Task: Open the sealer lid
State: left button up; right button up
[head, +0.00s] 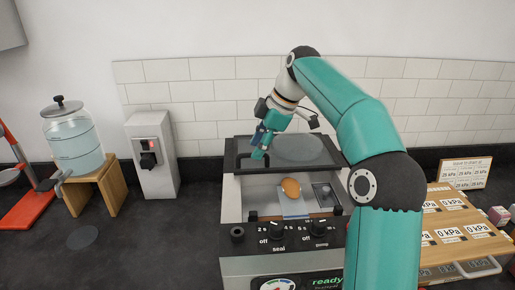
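The sealer (232,200) stands on the dark counter in the middle of the head view. Its dark-framed lid (318,150) with a clear window stands raised at the back, and the chamber below it is uncovered. An orange-brown, egg-shaped item (291,188) lies in the chamber on a pale bag or plate. My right gripper (259,150) is at the left part of the lid, with its teal fingers in front of the window. I cannot tell whether it touches the lid or how far its fingers are apart. My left gripper is out of view.
Knobs and a "ready" display (327,282) are on the sealer's front. A water jar (73,142) on a wooden stand (107,188), a grey switch box (153,170) and a red stand (28,208) are left. A wooden case (470,218) with kPa labels is right.

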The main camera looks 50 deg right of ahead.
jog(key=v, duration=0.5)
jog(key=shift+s+r, duration=0.25)
jog(key=shift+r, duration=0.1)
dwell(0.3)
